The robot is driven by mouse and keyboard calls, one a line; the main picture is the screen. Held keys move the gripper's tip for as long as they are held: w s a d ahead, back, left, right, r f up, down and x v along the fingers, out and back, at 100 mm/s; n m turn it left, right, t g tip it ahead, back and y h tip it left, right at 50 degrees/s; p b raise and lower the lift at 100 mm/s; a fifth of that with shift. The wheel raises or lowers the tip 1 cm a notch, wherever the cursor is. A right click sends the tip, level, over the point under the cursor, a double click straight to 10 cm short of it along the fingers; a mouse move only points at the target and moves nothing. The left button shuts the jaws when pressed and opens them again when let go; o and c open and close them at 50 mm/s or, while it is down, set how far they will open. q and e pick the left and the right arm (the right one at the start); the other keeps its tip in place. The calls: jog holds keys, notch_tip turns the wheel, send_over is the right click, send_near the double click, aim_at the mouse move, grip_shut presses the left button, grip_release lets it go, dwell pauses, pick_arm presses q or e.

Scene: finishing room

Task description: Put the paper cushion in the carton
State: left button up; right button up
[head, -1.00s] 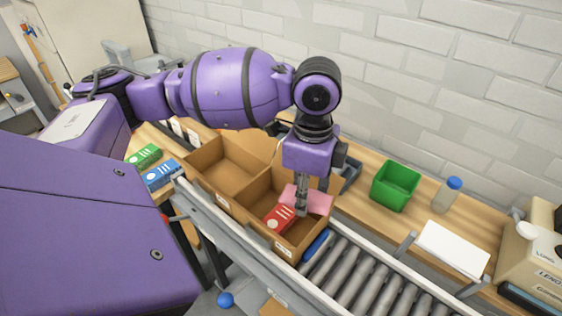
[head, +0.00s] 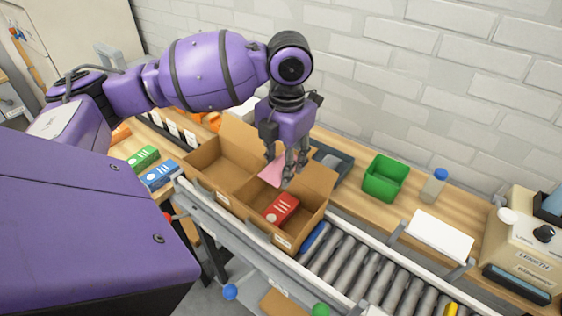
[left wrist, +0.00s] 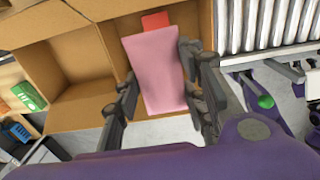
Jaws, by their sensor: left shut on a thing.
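My left gripper (head: 289,172) is shut on the pink paper cushion (head: 270,173), above the open brown carton (head: 306,216). In the left wrist view the pink cushion (left wrist: 155,75) lies between the two fingers (left wrist: 158,90), with the carton behind it. A red box (head: 281,208) lies inside the carton, in the right-hand open section; its red end also shows past the cushion in the left wrist view (left wrist: 155,20). The gripper hides part of the cushion in the head view. My right gripper is not in view.
An empty open cardboard section (head: 221,163) adjoins on the left. A roller conveyor (head: 375,275) runs to the right. Behind stand a dark tray (head: 336,164), a green bin (head: 384,180) and a bottle (head: 434,187). Green (head: 143,158) and blue (head: 159,175) boxes lie at left.

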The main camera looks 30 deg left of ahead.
pick_arm(q)
jog(key=shift+f+b, duration=0.55)
jog(key=shift+f, duration=0.55)
jog(key=shift+f+b, duration=1.05)
jog(key=shift+f, duration=0.75)
jog(key=b, duration=0.2)
send_over(279, 210)
jog(key=shift+d+f, duration=0.2)
jog(key=shift+f, duration=2)
jog(key=shift+a+f+b, duration=0.1)
jog(key=shift+f+b, duration=0.2)
jog(key=shift+f, duration=1.9)
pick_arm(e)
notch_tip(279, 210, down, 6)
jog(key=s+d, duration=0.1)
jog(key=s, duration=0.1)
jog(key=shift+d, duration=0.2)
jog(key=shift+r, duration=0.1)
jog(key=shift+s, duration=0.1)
pick_arm(q)
jog(key=o, duration=0.9)
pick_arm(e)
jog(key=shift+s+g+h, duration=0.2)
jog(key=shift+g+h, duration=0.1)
